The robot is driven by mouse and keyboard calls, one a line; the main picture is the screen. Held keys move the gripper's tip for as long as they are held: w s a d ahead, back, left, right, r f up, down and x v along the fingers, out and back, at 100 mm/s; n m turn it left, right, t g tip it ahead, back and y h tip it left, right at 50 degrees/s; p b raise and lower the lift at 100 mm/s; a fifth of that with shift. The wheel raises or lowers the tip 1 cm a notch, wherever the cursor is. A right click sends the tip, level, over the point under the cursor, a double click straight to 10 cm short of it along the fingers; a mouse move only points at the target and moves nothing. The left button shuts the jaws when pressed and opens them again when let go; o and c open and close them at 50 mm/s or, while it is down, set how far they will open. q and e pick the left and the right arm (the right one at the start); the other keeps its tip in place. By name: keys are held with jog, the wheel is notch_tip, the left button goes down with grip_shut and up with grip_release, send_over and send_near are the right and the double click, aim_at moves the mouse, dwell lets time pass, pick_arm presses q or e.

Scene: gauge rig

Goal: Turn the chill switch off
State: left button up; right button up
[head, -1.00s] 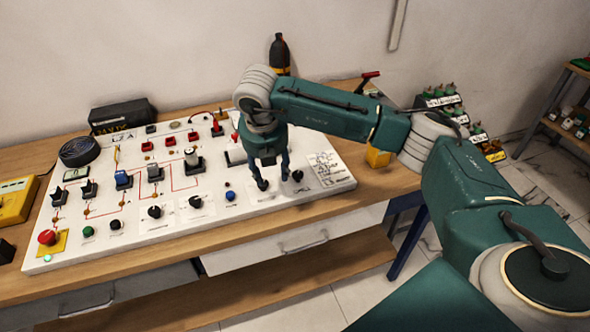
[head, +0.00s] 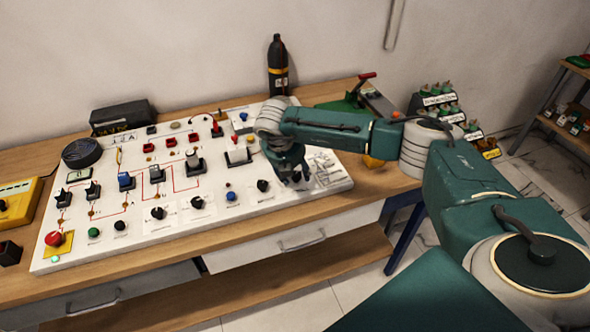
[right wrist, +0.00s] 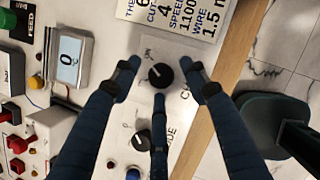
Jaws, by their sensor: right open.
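A black rotary knob (right wrist: 160,75) on a pale label plate shows in the right wrist view, its white pointer line aimed up and left. The small lettering by it is too faint to read, so I cannot confirm it is the chill switch. My right gripper (right wrist: 158,83) is open, its three dark fingers spread around the knob with visible gaps. In the head view the right gripper (head: 291,177) is over the right end of the white panel (head: 322,186) and hides this knob. A second black knob (right wrist: 143,138) sits partly behind the lower finger. My left gripper is not in view.
The panel carries several other controls, including a black knob (head: 262,185), a blue button (head: 231,197) and a red emergency button (head: 54,239). A display box (right wrist: 71,58) reading 0 stands beside the fingers. A dark bottle (head: 278,68) stands behind the arm.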

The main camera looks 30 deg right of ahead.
jog(key=shift+f, duration=0.1)
grip_shut()
